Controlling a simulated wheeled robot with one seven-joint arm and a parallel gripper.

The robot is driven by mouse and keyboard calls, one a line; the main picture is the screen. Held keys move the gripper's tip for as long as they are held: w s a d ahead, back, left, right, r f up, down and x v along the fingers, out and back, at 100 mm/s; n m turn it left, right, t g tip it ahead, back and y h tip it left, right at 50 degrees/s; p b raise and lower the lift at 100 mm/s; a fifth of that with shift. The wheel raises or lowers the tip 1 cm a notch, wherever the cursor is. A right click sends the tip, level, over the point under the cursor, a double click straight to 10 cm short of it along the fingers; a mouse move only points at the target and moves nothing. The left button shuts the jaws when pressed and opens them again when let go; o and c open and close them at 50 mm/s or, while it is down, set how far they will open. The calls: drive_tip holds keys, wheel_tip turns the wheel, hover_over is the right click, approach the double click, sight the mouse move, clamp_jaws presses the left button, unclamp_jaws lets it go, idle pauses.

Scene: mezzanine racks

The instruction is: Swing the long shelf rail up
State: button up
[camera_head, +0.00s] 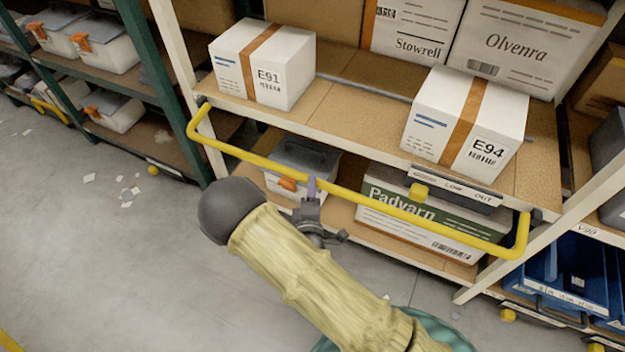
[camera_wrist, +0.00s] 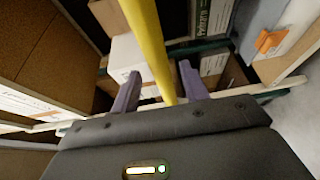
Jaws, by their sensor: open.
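The long yellow shelf rail (camera_head: 375,203) runs across the front of the rack bay, a little below the edge of the middle shelf (camera_head: 345,130). Its bent ends meet the bay at left and right. My gripper (camera_head: 311,187) is at the rail, left of its middle. In the wrist view the rail (camera_wrist: 150,45) passes between the two open purple fingers of my gripper (camera_wrist: 158,88). A gap shows on each side of the rail, and the fingers are not closed on it. Contact with the palm cannot be told.
White boxes E91 (camera_head: 262,65) and E94 (camera_head: 465,122) stand on the middle shelf near its front edge. A Padvarn box (camera_head: 420,222) and a grey bin (camera_head: 300,165) sit below, behind the rail. Blue bins (camera_head: 575,275) are at right. Floor at left is mostly clear.

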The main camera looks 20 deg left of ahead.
drive_tip(key=shift+x, duration=1.8)
drive_tip(key=shift+c, duration=0.3)
clamp_jaws()
drive_tip(key=shift+r, duration=0.1)
